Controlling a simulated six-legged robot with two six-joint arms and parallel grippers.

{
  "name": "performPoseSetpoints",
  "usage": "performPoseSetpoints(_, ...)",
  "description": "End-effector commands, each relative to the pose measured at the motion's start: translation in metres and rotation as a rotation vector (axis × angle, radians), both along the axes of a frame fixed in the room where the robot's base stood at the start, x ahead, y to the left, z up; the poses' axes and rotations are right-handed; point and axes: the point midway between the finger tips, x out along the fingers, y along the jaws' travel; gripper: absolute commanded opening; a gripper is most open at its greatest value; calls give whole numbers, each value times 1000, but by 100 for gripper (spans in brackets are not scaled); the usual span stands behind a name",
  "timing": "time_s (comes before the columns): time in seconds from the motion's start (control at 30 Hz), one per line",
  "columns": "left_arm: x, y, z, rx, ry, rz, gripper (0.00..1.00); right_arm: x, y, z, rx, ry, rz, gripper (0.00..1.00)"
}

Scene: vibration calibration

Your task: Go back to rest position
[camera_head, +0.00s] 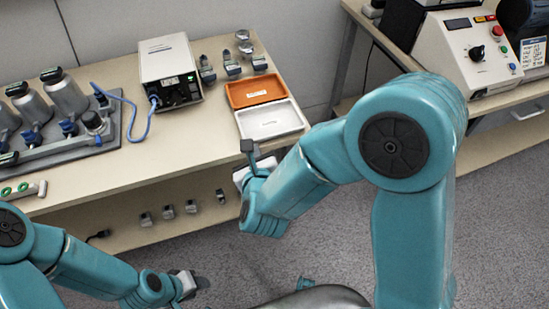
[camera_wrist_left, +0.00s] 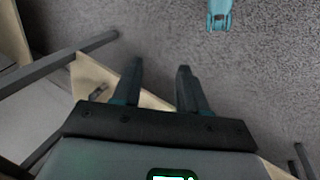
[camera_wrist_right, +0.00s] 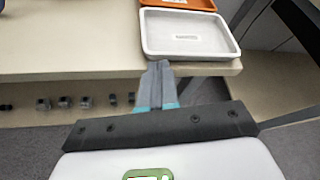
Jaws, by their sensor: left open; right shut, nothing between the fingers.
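My left gripper (camera_head: 194,284) is low at the bottom left of the head view, below the bench's front edge. In the left wrist view (camera_wrist_left: 158,72) its two fingers are apart, with floor and a bench part behind them and nothing between. My right gripper (camera_head: 247,148) is in front of the bench edge, near the white tray (camera_head: 272,120). In the right wrist view its fingers (camera_wrist_right: 158,68) are together and empty, pointing toward the white tray (camera_wrist_right: 186,34).
The bench (camera_head: 130,179) carries an orange tray (camera_head: 256,91), a white control box (camera_head: 169,68), several small sensors (camera_head: 231,66) and a fixture with metal cylinders (camera_head: 66,94). Several small blocks (camera_head: 168,211) sit on the lower shelf. A second bench at right holds a machine (camera_head: 467,50). Grey floor is open between.

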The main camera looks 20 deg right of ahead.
Motion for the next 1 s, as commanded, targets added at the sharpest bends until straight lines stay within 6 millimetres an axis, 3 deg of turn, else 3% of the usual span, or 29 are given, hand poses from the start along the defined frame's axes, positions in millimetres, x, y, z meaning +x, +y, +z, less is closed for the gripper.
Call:
performPoseSetpoints(0.03,0,0,15,0,0,0,43,1,-10,-1,-33,43,5,0)
performPoseSetpoints(0.1,0,0,23,0,0,0,43,1,-19,-11,-86,99,33,0)
performPoseSetpoints(0.33,0,0,38,0,0,0,43,-5,-35,-36,-204,227,120,0)
performPoseSetpoints(0.57,0,0,40,0,0,0,43,-7,-39,-43,-231,255,144,0)
performPoseSetpoints(0.67,-1,-1,53,0,1,-3,43,-10,-54,-41,-227,285,110,0)
performPoseSetpoints(0.8,-6,-5,94,-3,12,-18,43,-38,-96,-60,-218,449,81,0)
performPoseSetpoints(0.9,-11,-9,110,-6,23,-34,43,-73,-91,-93,-359,632,383,0)
performPoseSetpoints(1.0,-15,-12,117,-9,32,-43,43,-103,-77,-113,-511,722,718,0)
